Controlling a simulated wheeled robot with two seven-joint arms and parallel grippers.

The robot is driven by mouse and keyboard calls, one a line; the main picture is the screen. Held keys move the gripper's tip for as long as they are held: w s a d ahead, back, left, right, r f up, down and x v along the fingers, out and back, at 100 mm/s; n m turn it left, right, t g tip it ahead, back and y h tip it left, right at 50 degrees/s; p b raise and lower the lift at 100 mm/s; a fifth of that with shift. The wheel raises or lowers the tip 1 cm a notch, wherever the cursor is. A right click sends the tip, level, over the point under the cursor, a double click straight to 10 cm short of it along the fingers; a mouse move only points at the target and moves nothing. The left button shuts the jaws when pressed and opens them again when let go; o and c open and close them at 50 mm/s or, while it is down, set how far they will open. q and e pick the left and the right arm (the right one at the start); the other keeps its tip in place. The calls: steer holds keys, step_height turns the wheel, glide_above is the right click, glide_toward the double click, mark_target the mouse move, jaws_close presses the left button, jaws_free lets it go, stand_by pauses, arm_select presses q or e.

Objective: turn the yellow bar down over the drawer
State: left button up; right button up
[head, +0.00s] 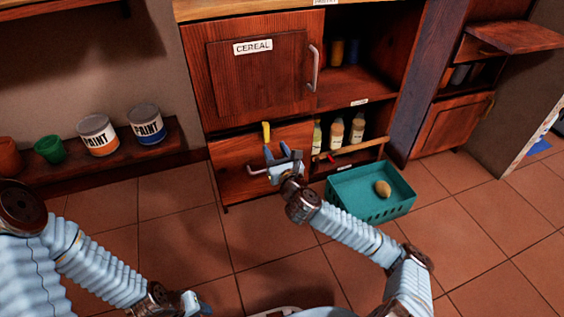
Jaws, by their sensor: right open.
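The yellow bar (266,132) stands upright at the top edge of the drawer (231,165), under the CEREAL cupboard. The drawer's wooden front has a metal handle (254,171), partly hidden by my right gripper. My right gripper (283,152) is open and empty, in front of the drawer, just below and right of the yellow bar in the picture. I cannot tell whether it touches the bar. My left gripper (196,304) is low at the bottom of the view, far from the drawer; its jaws are not clear.
A teal crate (348,206) with a tan roundish object (383,188) stands on the tiled floor right of the drawer. Several bottles (337,133) stand on the open shelf beside the drawer. Paint cans (98,135) stand on the left shelf. The floor before the drawer is clear.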

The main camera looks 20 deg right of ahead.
steer(key=s, duration=0.6)
steer(key=shift+s+d, duration=0.15)
steer(key=shift+s, duration=0.2)
steer(key=s+a+f+n+g+y+p, duration=0.25)
steer(key=s+a+n+y, duration=0.2)
steer(key=a+n, duration=0.3)
steer(key=s+a+f+n+g+y+p, duration=0.1)
steer(key=s+a+f+n+g+y, duration=0.25)
steer(key=s+a+n, duration=0.35)
steer(key=s+a+f+n+g+y+p, duration=0.2)
steer(key=s+a+n+g+y, duration=0.15)
steer(key=a+n, duration=0.4)
steer(key=s+f+n+g+h+p, duration=0.2)
steer(key=s+f+n+g, duration=0.2)
steer(key=s, duration=0.2)
steer(key=s+d+n+g+h+p, duration=0.1)
steer(key=d+n+g+h, duration=0.1)
steer(key=d, duration=0.5)
steer(key=s+d+f+n+g+h+p, duration=0.1)
steer(key=s+d+n+h+p, duration=0.1)
steer(key=d+n+h, duration=0.2)
steer(key=d+n, duration=0.2)
steer(key=d, duration=0.1)
steer(key=shift+d+g, duration=0.15)
steer(key=shift+g, duration=0.2)
